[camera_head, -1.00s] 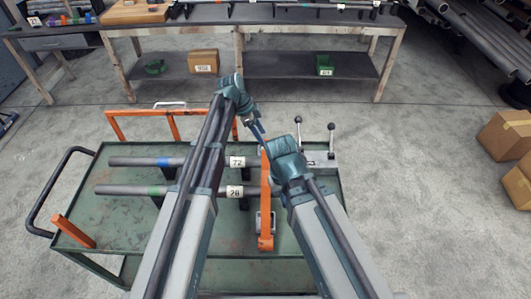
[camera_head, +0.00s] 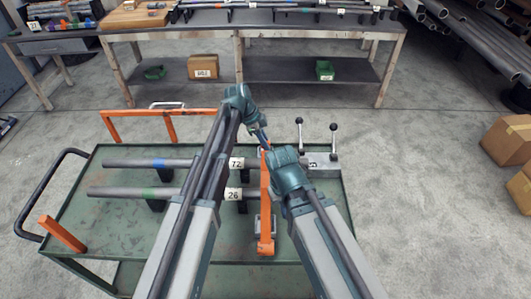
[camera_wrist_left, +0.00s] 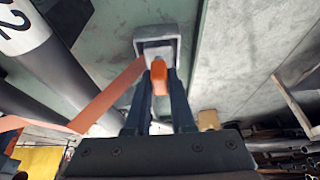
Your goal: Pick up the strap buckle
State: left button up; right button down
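An orange strap (camera_head: 265,195) runs across the right part of the green cart, with a grey metal fitting (camera_head: 265,223) near its lower end. My left gripper (camera_head: 264,146) points down at the strap's upper part. In the left wrist view, a small orange piece, apparently part of the strap buckle (camera_wrist_left: 158,70), sits between the two dark fingertips of the left gripper (camera_wrist_left: 159,84), before a grey square housing (camera_wrist_left: 157,43). Whether the fingers press on it is unclear. My right gripper (camera_head: 272,158) is just below and right of the left one; its fingers do not show clearly.
Two grey pipes lie on the cart (camera_head: 110,225), with labels 72 (camera_head: 236,163) and apparently 26 (camera_head: 233,194). Two black-knobbed levers (camera_head: 333,140) stand at the cart's right end. A workbench (camera_head: 290,27) stands behind, and cardboard boxes (camera_head: 506,138) lie on the floor at right.

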pick_arm(q)
grip_shut()
dwell(0.9)
jog(key=shift+r, duration=0.1)
pick_arm(e)
jog(key=shift+r, duration=0.1)
